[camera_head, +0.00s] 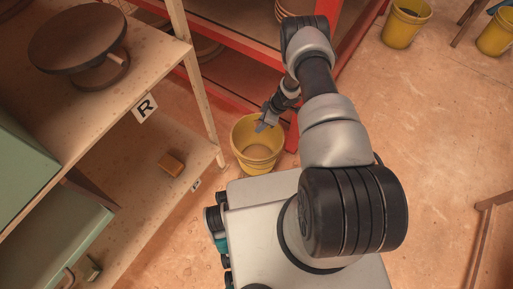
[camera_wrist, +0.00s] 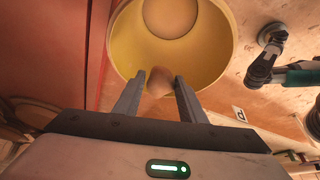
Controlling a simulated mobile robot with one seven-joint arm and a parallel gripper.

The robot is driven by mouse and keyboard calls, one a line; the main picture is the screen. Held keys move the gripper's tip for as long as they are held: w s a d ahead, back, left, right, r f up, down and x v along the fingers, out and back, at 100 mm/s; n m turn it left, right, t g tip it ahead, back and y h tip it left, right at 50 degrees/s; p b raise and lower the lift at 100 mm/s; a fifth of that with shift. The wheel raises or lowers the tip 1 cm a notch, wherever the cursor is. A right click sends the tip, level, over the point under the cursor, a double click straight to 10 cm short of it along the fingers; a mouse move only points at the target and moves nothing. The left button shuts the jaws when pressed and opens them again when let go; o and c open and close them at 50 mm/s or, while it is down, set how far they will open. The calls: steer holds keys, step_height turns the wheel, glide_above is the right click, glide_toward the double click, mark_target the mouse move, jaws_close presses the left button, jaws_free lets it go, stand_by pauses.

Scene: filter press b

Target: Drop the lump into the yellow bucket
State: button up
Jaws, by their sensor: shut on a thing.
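The yellow bucket (camera_head: 257,146) stands on the floor between the shelf unit and the red frame. My gripper (camera_head: 266,122) is over it in the head view. In the wrist view the bucket (camera_wrist: 123,45) lies beyond the fingertips, its mouth facing the camera. A pale round bottom or content shows inside it. My gripper (camera_wrist: 158,80) is shut on a small brown lump (camera_wrist: 159,80) held between its fingertips. The lump appears in front of the bucket's near rim and wall. How high it is above the bucket I cannot tell. The lump is not clear in the head view.
A wooden shelf unit (camera_head: 190,155) stands at the left, with a round dark turntable (camera_head: 78,38) on top and a brown block (camera_head: 171,164) on its lower board. A red frame (camera_head: 232,50) is behind the bucket. Other yellow buckets (camera_head: 407,22) stand at the top right.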

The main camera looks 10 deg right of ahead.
steer(key=o, duration=1.2)
steer(key=p+v, duration=0.5)
steer(key=v, duration=1.2)
steer(key=shift+r, duration=0.3)
steer(key=shift+s, duration=0.1)
